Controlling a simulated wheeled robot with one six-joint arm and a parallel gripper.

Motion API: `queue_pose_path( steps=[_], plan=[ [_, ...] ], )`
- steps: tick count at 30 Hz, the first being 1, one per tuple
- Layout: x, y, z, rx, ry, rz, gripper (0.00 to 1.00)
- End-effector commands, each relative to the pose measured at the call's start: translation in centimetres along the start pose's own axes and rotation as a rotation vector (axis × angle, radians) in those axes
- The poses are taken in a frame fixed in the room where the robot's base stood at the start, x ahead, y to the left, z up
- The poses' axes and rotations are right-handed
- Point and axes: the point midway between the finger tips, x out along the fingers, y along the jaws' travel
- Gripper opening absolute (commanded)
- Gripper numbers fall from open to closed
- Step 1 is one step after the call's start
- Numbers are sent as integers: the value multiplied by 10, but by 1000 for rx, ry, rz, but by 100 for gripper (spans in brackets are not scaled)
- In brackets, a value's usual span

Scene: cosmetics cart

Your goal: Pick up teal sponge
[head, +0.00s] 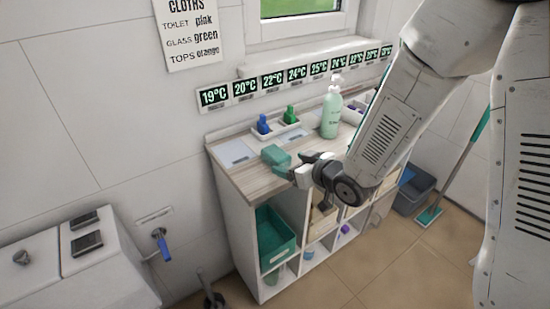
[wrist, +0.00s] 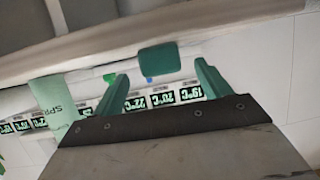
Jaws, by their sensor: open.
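The teal sponge (head: 275,155) lies on the wooden top of the shelf unit, near its front left part. In the wrist view the sponge (wrist: 159,60) is a dark teal block, centred just past the fingertips. My gripper (head: 291,168) is close to the sponge, on its right in the head view. In the wrist view my gripper (wrist: 162,78) is open, with teal fingers spread wider than the sponge. Nothing is between the fingers, and the sponge looks apart from them.
A green pump bottle (head: 331,113) stands farther back on the top, right of a white tray (head: 280,129) with blue and green items. A teal bin (head: 275,240) sits in the shelf below. A wall with temperature labels (head: 272,80) bounds the back.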

Motion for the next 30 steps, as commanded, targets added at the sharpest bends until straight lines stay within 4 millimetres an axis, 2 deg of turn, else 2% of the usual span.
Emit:
queue_pose_path(
  steps=[13,17,23,28,30],
  plan=[
    [59,-2,-6,-1,-1,0,76],
    [66,-1,-7,0,0,2,76],
    [66,-1,-7,0,0,3,76],
    [66,-1,-7,0,-1,3,29],
    [66,-1,-7,0,-1,3,29]
  ],
)
